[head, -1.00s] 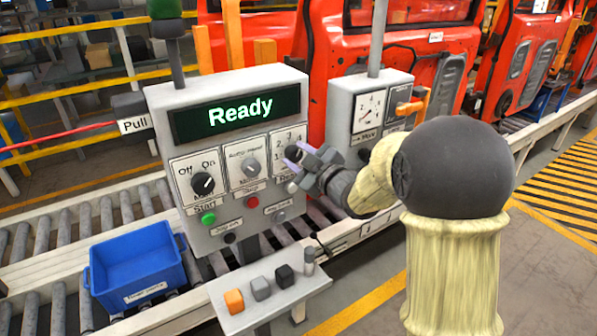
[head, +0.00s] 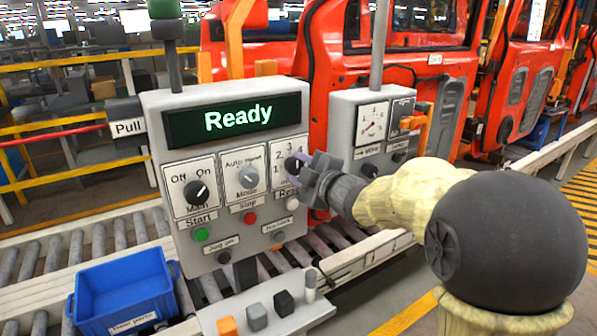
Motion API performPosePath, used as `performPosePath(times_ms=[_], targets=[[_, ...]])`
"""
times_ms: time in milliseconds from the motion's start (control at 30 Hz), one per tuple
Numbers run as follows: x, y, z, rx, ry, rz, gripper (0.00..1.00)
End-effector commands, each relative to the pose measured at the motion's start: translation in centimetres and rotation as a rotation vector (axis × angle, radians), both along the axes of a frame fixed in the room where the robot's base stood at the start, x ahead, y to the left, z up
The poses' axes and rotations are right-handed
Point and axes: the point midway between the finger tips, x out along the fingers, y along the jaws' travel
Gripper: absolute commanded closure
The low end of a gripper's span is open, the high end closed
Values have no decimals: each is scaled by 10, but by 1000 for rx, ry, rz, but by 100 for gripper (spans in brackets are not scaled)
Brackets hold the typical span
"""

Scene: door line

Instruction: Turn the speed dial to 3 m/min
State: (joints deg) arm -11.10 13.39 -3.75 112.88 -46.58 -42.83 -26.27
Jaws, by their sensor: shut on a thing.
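The speed dial sits at the right end of the dial row on the grey control panel (head: 150,118). Its plate (head: 279,156) shows the numbers 2 and 3 along the top, with others partly covered. My gripper (head: 295,164) is at this dial from the right and is shut on it. The panel's display (head: 235,118) reads "Ready" in green.
An Off/On knob (head: 197,192) and an Auto/Hand mode knob (head: 248,178) are left of the gripper. Below are a green start button (head: 201,234) and a red stop button (head: 250,217). A blue bin (head: 122,285) stands at lower left. A gauge box (head: 345,112) stands close on the right.

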Motion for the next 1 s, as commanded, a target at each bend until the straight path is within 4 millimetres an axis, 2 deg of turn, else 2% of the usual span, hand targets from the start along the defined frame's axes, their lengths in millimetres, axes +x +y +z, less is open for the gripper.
performPosePath(times_ms=[167,200,300,733,1000], targets=[[-1,1,-1,0,2,2,85],[0,1,-1,0,2,3,59],[0,1,-1,0,1,3,41],[-6,-4,0,1,0,1,41],[-39,-30,2,2,-1,-2,41]])
